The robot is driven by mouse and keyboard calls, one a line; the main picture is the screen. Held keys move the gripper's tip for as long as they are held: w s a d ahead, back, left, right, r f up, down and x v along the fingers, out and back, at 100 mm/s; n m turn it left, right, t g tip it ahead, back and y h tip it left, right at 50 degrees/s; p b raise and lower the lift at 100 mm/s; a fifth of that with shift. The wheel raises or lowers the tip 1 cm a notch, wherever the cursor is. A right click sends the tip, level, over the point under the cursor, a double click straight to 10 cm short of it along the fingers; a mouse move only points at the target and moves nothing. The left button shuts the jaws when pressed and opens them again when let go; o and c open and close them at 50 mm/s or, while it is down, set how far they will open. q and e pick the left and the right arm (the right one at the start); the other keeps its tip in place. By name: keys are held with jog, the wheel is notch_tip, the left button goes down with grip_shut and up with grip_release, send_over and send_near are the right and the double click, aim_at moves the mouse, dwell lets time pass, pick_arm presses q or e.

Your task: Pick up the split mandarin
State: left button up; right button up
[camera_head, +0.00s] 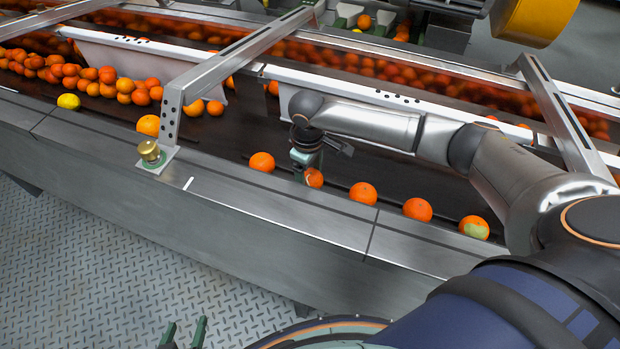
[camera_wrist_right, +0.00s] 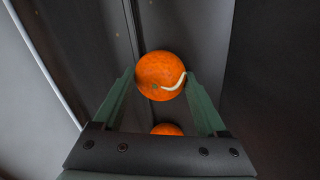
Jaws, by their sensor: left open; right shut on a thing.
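The split mandarin (camera_wrist_right: 155,70) is orange with a pale, curved crack in its skin, seen in the right wrist view. It sits between the green fingertips of my right gripper (camera_wrist_right: 160,80), which is shut on it. In the head view my right gripper (camera_head: 308,164) points down over the near lane of the conveyor, with the mandarin (camera_head: 314,178) at its fingertips. I cannot tell whether the fruit touches the belt. My left gripper (camera_head: 184,333) is open and empty, low over the floor at the bottom edge.
Single oranges lie along the near lane, one left of the gripper (camera_head: 262,162) and several to the right, including one with a greenish patch (camera_head: 473,227). A yellow fruit (camera_head: 69,101) lies far left. A metal crossbar (camera_head: 240,52) spans the belt. Diamond-plate floor (camera_head: 110,260) is clear.

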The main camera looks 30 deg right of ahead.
jog(key=c, duration=0.7)
